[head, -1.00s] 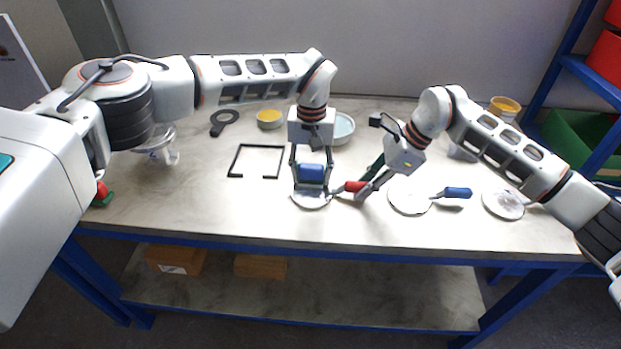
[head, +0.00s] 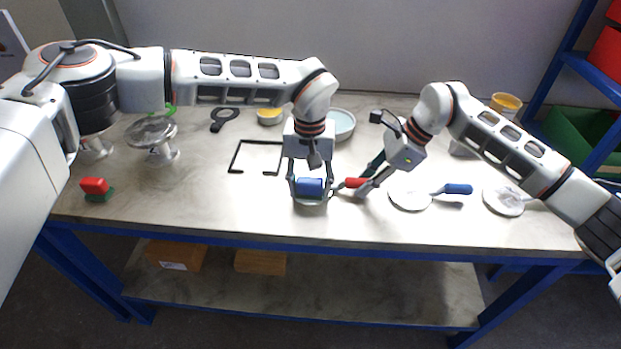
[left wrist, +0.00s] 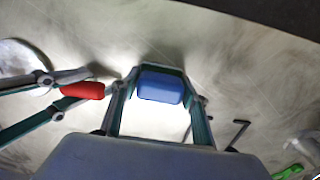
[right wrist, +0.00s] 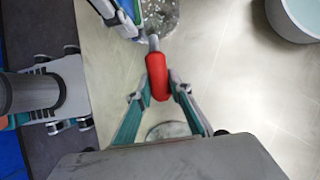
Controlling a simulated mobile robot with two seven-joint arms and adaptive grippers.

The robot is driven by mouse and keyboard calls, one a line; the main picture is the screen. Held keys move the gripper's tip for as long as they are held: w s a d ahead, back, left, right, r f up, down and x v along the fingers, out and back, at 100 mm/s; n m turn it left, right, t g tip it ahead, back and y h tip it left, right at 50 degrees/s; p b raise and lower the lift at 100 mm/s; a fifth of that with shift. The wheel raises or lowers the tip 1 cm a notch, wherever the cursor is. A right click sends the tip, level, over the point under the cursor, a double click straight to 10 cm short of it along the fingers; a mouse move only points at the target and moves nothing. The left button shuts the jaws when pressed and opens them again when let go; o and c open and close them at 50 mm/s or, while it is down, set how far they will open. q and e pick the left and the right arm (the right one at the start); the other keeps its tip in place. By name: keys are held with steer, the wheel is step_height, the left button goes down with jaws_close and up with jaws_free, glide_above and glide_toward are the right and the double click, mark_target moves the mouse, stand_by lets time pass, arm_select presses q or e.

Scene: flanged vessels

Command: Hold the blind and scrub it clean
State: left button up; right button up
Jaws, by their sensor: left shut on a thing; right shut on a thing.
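My right gripper (head: 364,188) is shut on the red handle (head: 352,183) of a round, pale blind; the handle also shows in the right wrist view (right wrist: 157,76). The blind's disc shows grey with dark speckles in the right wrist view (right wrist: 167,20). My left gripper (head: 309,190) is shut on a blue block (head: 310,187), seen between its fingers in the left wrist view (left wrist: 160,87). The block is over the disc and covers most of it in the head view. I cannot tell whether the block touches the disc.
A blind (head: 410,196) with a blue handle (head: 457,189) and another pale disc (head: 502,201) lie to the right. A black frame (head: 237,158), bowls (head: 340,125) (head: 270,117), a flanged vessel (head: 152,132) and a red-and-green block (head: 95,187) stand left and behind. The front strip is clear.

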arm_select(q)
steer(key=shift+s+r, duration=0.15)
steer(key=shift+s, duration=0.15)
steer(key=shift+r, duration=3.95)
arm_select(e)
steer(key=o, duration=1)
steer(key=shift+o, duration=0.2)
